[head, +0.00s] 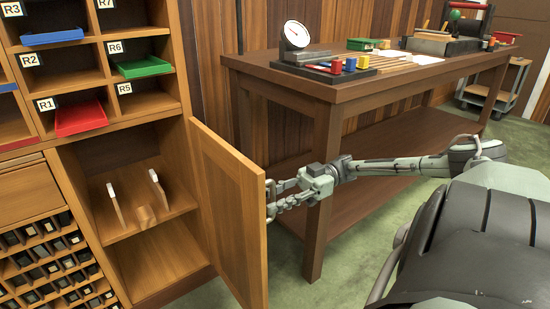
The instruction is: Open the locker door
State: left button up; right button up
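The wooden locker door (230,210) is swung well open on the left, hinged at the cabinet's right side. Its inside panel and free edge show; its outer face and any handle are hidden. The locker (128,200) behind it shows two levels divided by a shelf, with small white-tipped wooden pieces on the shelf. My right gripper (270,199) is at the door's free edge, on the outer side. Its two fingers are spread apart, with nothing seen between them. I cannot tell whether they touch the door. My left gripper is out of view.
A workbench (345,92) with a dial gauge (297,36) and coloured blocks stands right behind the door and my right arm. Labelled cubbies with blue, green and red trays (80,118) are above the locker. A trolley (495,88) stands far right. Green floor is clear below the arm.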

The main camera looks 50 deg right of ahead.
jog(key=v, duration=1.2)
dwell(0.6)
